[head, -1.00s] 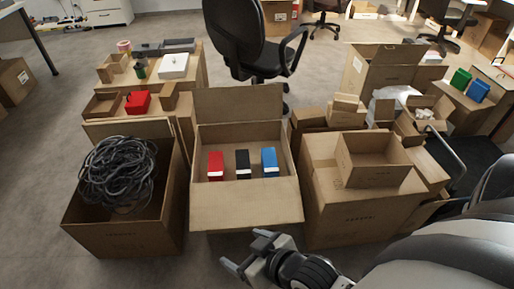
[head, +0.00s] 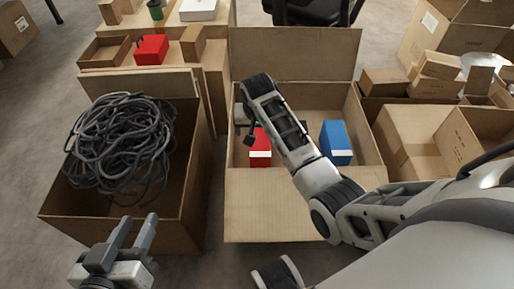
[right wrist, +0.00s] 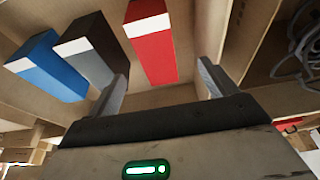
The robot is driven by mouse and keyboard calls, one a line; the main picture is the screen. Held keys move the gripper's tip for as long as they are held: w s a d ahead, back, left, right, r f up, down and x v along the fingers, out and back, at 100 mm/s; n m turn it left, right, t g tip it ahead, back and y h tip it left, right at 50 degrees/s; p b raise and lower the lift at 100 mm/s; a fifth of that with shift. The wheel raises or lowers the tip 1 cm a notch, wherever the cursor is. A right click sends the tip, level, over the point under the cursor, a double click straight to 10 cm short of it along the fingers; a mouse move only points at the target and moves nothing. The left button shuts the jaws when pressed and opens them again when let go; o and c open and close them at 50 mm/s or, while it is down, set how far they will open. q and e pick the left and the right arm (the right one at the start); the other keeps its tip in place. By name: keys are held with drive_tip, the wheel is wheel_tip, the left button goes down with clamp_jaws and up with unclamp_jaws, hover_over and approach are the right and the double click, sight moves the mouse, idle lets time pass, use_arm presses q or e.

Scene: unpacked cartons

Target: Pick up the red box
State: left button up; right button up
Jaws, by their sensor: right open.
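The red box (head: 260,148), with a white band on its end, stands in the open middle carton (head: 290,205); my right arm partly covers it in the head view. My right gripper (head: 246,130) reaches into this carton by the red box. In the right wrist view, the red box (right wrist: 152,48) lies ahead of and between the two spread fingers of my right gripper (right wrist: 163,82), with nothing held. My left gripper (head: 134,233) is low at the left, in front of the cable carton, its fingers apart and empty.
In the same carton, a black box (right wrist: 85,48) and a blue box (head: 336,142) stand beside the red box. A carton of dark cables (head: 183,215) is at the left. Brown cartons (head: 420,135) crowd the right. Another red object (head: 151,49) sits behind the cables.

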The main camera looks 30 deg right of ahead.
sight(260, 138)
drive_tip(key=b+x, duration=0.3)
drive_tip(key=x, duration=0.4)
drive_tip(key=shift+d, duration=0.15)
drive_tip(key=shift+w+f+b, duration=0.15)
drive_tip(key=shift+f+b, duration=0.2)
drive_tip(key=shift+f, duration=0.05)
drive_tip(key=d+f+b, duration=0.1)
drive_tip(key=w+f+b, duration=0.1)
drive_tip(key=f+b, duration=0.1)
drive_tip(key=shift+w+d+f, duration=0.1)
drive_tip(key=shift+w+d, duration=0.15)
drive_tip(key=shift+d, duration=0.15)
drive_tip(key=shift+w+f+b, duration=0.2)
drive_tip(key=shift+f+b, duration=0.4)
drive_tip(key=shift+f, duration=0.05)
use_arm(q)
drive_tip(key=r+t+h, duration=0.1)
drive_tip(key=w+d+r+t+h, duration=0.1)
drive_tip(key=r+n+t+h, duration=0.1)
drive_tip(key=r, duration=0.1)
drive_tip(key=shift+w+d, duration=0.3)
use_arm(e)
drive_tip(key=shift+r, duration=0.1)
drive_tip(key=c, duration=1.4)
